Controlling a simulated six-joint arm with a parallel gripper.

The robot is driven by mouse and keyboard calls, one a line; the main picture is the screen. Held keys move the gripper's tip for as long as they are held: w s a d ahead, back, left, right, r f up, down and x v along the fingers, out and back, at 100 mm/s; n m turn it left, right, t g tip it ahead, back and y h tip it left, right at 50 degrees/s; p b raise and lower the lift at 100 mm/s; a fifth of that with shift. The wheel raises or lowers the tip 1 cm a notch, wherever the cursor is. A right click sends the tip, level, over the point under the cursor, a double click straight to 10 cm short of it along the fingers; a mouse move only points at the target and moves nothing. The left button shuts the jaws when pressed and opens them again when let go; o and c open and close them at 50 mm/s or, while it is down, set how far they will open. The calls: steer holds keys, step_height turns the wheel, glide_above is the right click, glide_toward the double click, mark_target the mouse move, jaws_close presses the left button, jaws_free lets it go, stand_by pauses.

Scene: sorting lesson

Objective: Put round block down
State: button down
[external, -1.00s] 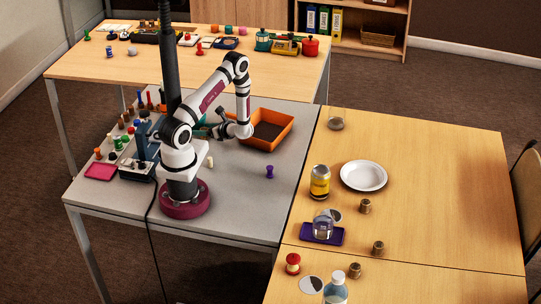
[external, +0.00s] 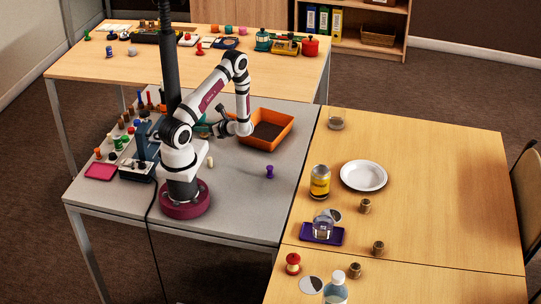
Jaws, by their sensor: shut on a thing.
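My gripper (external: 212,129) is low over the grey table, to the left of the orange tray, with its wrist turned sideways. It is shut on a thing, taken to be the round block. The fingers and the held block are small and partly hidden by my arm, so the block's shape and whether it touches the table cannot be told. A small cream piece (external: 210,161) stands on the grey table below the gripper, close to my base.
An orange tray (external: 287,133) stands right of my gripper. A purple piece (external: 269,171) stands on open grey tabletop (external: 245,205). Several coloured pieces, a pink tray (external: 101,172) and a dark pole (external: 170,60) are to the left. A wooden table (external: 430,150) adjoins at right.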

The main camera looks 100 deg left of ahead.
step_height(320, 180, up, 3)
steer(key=shift+r, duration=0.1)
steer(key=a+r+v, duration=0.1)
steer(key=r+v, duration=0.1)
steer(key=v, duration=1.1)
steer(key=w+f+m+t+y, duration=0.1)
steer(key=w+m+t+y, duration=0.7)
steer(key=w, duration=1.8)
steer(key=w+d+r+m+t+h, duration=0.1)
steer(key=w+d+m+t, duration=0.4)
steer(key=w+d, duration=0.55)
steer(key=w+d+m+t+h, duration=0.1)
steer(key=w+d+m+t, duration=0.5)
steer(key=w, duration=0.8)
steer(key=n, duration=0.2)
glide_above(363, 178)
steer(key=d, duration=0.1)
steer(key=shift+g, duration=0.3)
step_height(363, 178, down, 6)
steer(key=shift+d+r, duration=0.1)
steer(key=f, duration=0.2)
steer(key=a+f, duration=0.1)
steer(key=f, duration=0.1)
steer(key=shift+f, duration=0.35)
